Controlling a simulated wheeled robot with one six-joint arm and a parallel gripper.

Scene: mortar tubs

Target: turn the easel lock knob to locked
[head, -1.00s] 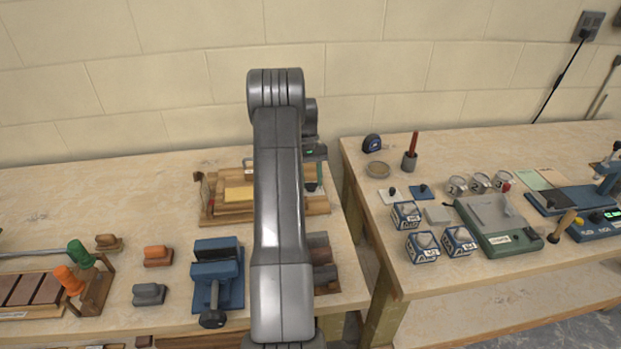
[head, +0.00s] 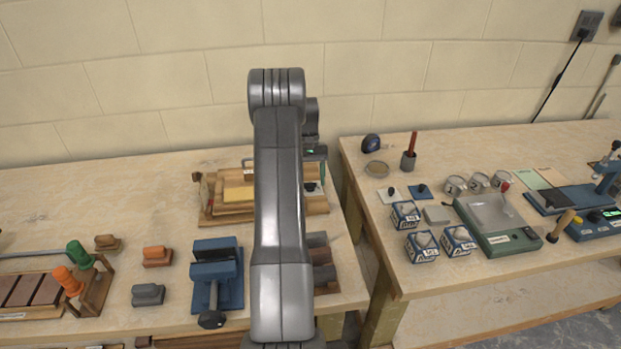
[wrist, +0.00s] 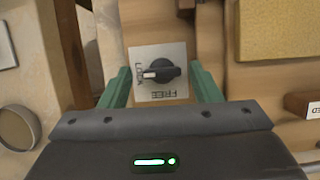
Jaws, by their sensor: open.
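The easel lock knob (wrist: 165,72) is a black round knob with a white pointer bar, on a pale square plate (wrist: 172,52) in the wrist view. The pointer faces left, toward the LOCK lettering; FREE is printed below the knob. In the head view the knob (head: 311,187) shows small at the right end of the wooden easel (head: 222,215). My gripper (wrist: 160,70) is open, its two green fingers on either side of the knob with gaps between. In the head view my arm hides much of the gripper and part of the easel.
A blue vise-like tool (head: 217,275) stands in front of the easel, left of my arm. A gap separates this bench from the right bench, which holds a green scale (head: 497,222) and small boxes.

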